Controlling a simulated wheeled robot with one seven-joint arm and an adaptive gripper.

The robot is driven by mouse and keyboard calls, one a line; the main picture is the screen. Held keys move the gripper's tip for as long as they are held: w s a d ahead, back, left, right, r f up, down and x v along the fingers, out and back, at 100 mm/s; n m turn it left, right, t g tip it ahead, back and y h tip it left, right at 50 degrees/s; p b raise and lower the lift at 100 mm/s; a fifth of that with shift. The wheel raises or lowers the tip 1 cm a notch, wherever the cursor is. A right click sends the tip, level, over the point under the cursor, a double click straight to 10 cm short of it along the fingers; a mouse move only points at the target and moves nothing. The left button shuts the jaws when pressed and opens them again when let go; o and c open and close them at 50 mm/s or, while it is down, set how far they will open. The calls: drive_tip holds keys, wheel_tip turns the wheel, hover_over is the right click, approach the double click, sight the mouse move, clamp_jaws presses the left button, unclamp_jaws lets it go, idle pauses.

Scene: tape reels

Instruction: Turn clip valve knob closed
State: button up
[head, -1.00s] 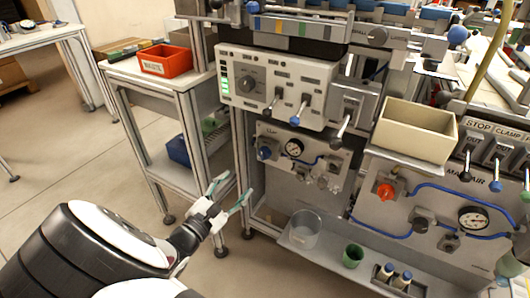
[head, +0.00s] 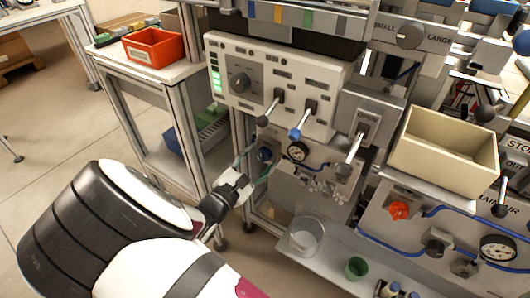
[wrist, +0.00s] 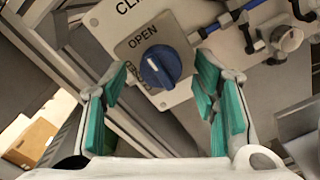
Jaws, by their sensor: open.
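The clip valve knob is a round blue knob (wrist: 160,66) with a white pointer line, on a grey plate (wrist: 137,48) marked OPEN, in the wrist view. It sits on a pale panel lettered "CLI", the rest cut off. In the head view the blue knob (head: 264,154) shows at the left of the lower panel, partly behind my fingers. My gripper (wrist: 165,98) is open and empty, its teal fingers either side of and short of the knob. In the head view my gripper (head: 257,167) is at the lower panel's left side. I see no contact with the knob.
A pressure gauge (head: 298,151) and blue hose lie right of the knob. Levers hang from the control box (head: 270,85) above. A clear cup (head: 306,237) and a green cup (head: 356,267) stand on the shelf below. A metal frame post stands close to the left.

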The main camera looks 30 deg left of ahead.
drive_tip(key=shift+w, duration=0.1)
drive_tip(key=c, duration=1.2)
drive_tip(key=shift+o, duration=0.2)
